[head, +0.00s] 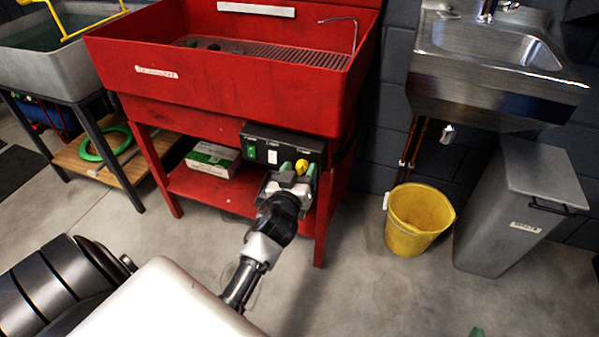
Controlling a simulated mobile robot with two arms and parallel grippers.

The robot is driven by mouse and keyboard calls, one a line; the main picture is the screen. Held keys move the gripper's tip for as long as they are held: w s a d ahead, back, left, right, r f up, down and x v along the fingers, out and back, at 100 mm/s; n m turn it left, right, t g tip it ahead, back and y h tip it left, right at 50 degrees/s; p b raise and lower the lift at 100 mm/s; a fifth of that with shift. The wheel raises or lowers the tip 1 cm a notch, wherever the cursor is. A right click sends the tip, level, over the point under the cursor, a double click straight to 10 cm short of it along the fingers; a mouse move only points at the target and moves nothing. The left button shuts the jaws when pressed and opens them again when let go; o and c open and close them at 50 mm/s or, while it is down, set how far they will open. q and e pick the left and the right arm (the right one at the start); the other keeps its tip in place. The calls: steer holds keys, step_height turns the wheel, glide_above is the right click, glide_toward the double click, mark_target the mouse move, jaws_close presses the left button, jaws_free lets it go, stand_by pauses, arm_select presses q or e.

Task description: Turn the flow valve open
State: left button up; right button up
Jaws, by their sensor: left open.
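The flow valve is a yellow knob (302,166) on the dark control box (258,148) under the red wash basin. My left gripper (298,170) is open in front of the box, with its greenish fingertips on either side of the knob in the picture. I cannot tell whether they touch it. The knob's lower part and the right side of the box front are partly hidden by the gripper. A small green tip at the bottom edge may be my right gripper (478,332); its jaws cannot be made out.
The red basin (215,85) overhangs the box, and a red leg (322,215) stands close right of my gripper. A white and green carton (213,159) lies on the lower shelf. A yellow bucket (419,220) and a grey bin (520,205) stand right.

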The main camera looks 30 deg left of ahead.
arm_select(q)
steer(key=c, duration=0.9)
